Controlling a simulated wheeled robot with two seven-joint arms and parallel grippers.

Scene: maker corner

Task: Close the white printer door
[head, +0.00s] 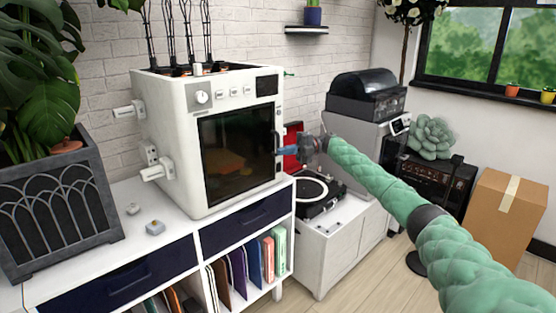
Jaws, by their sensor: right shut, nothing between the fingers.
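The white printer (165,135) stands on the white cabinet. Its door (238,155) has a large dark window, and an orange-brown shape shows dimly behind the glass. The door looks flush or nearly flush with the printer's front; I cannot tell whether a small gap is left. My right gripper (284,151) is shut and empty at the door's right edge, near the handle side. I cannot tell whether its fingertips touch the door. My left gripper is out of view.
A plant in a dark planter (60,215) stands left of the printer. Small grey pieces (155,228) lie on the cabinet top (185,235). A turntable (315,192) sits on a lower cabinet at right. A cardboard box (505,210) stands on the floor.

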